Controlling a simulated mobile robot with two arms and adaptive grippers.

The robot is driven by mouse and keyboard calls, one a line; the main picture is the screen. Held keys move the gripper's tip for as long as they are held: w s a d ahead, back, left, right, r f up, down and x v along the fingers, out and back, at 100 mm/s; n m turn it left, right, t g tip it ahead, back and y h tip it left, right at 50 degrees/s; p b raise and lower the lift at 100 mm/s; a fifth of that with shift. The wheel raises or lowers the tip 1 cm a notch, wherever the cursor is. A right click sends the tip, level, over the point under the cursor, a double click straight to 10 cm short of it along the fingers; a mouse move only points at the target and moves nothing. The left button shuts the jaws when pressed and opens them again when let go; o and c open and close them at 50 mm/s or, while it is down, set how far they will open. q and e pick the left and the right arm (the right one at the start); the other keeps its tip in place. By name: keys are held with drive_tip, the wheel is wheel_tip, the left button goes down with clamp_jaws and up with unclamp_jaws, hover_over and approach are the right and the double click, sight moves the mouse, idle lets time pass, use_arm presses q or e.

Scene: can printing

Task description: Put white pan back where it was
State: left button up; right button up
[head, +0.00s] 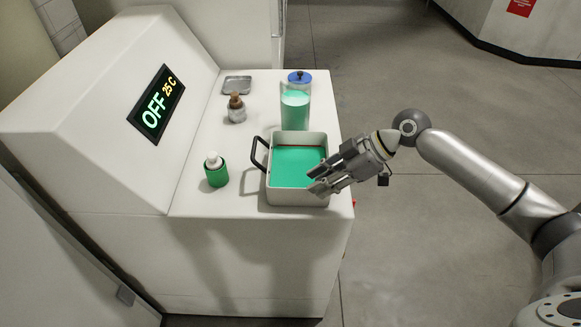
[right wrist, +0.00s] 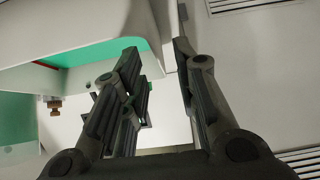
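The white pan (head: 297,198) stands on the white counter of the machine in the head view, with green liquid in it. Its dark left handle (head: 258,152) shows; its right side is partly hidden behind my right gripper. My right gripper (head: 317,184) is over the pan's right edge, with its fingers pointing left. In the right wrist view, the fingers (right wrist: 158,62) are spread apart, and the pan (right wrist: 60,25) is at the upper left. No firm hold on the pan shows. My left gripper is not in view.
A green bottle with a white cap (head: 216,170) stands left of the pan. A clear jar of green liquid (head: 295,108), a brown-topped bottle (head: 236,108) and a small metal tray (head: 237,85) are behind. The machine's display (head: 157,101) reads OFF 25 C. Open floor lies right.

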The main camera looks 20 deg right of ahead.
sight(295, 205)
drive_tip(key=x, duration=0.2)
drive_tip(key=shift+w+a+f+p, duration=0.1)
drive_tip(key=shift+a+f+p, duration=0.05)
drive_tip(key=shift+f+p, duration=0.2)
drive_tip(key=p+x, duration=0.1)
drive_tip(key=x, duration=0.1)
drive_tip(key=p+x, duration=0.1)
drive_tip(key=x, duration=0.1)
drive_tip(key=shift+w+a+p, duration=0.25)
drive_tip(key=shift+a+p, duration=0.05)
drive_tip(key=shift+a, duration=0.15)
drive_tip(key=shift+a+f, duration=0.15)
drive_tip(key=shift+f, duration=0.25)
drive_tip(key=shift+c, duration=0.4)
clamp_jaws()
drive_tip(key=shift+w+r, duration=0.15)
